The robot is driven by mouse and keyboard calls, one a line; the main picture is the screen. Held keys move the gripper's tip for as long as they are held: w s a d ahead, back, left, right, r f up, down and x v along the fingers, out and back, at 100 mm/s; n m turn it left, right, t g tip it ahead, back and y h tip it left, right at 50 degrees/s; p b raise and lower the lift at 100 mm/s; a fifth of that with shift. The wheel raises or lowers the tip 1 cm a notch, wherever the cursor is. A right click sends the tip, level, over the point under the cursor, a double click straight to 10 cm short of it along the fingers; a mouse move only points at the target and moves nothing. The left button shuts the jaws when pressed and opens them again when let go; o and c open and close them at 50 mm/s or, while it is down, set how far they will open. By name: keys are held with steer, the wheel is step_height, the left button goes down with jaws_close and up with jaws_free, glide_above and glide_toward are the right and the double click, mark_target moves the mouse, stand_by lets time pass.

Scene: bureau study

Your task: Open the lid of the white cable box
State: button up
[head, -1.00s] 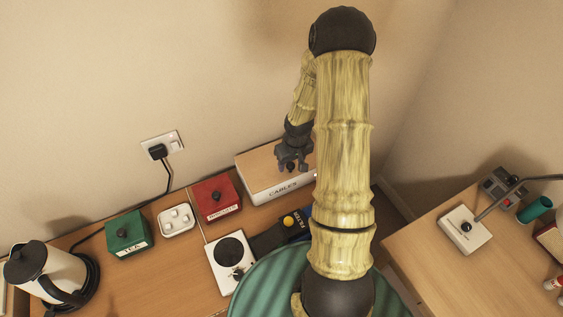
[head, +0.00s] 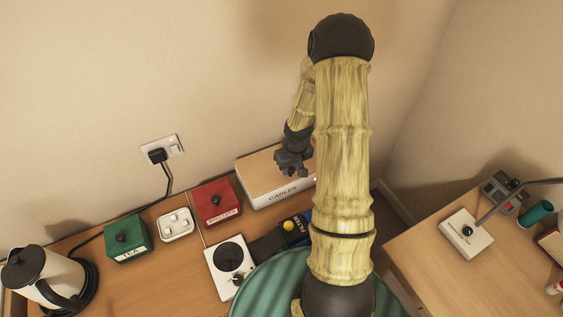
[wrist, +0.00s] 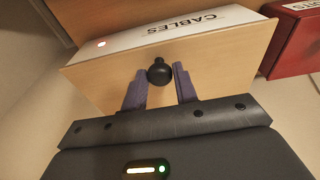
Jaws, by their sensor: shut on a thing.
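The white cable box (head: 283,194), marked CABLES, stands on the desk against the wall. Its pale wooden lid (head: 256,170) lies flat on top, with no gap that I can make out. In the wrist view, the lid (wrist: 215,68) has a round black knob (wrist: 159,72). My gripper (head: 291,167) is over the right part of the lid and hides the knob in the head view. In the wrist view, the fingers of my gripper (wrist: 158,80) sit on both sides of the knob, shut on it. My arm covers the box's right end.
A red box (head: 217,202) stands close to the left of the cable box. The wall rises right behind.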

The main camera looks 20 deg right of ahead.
steer(key=shift+r, duration=0.1)
steer(key=shift+w+r+p, duration=0.25)
steer(key=shift+r+p, duration=0.3)
steer(key=shift+p, duration=0.05)
steer(key=shift+w+r+p, duration=0.2)
steer(key=shift+r+p, duration=0.35)
steer(key=shift+w+r+p, duration=0.3)
steer(key=shift+r+p, duration=0.45)
steer(key=shift+w+r+p, duration=0.25)
steer(key=shift+r+p, duration=0.05)
steer(key=shift+r, duration=0.05)
steer(key=shift+w+a+r+p, duration=0.1)
steer(key=shift+w+r+p, duration=0.7)
steer(key=shift+r+p, duration=0.25)
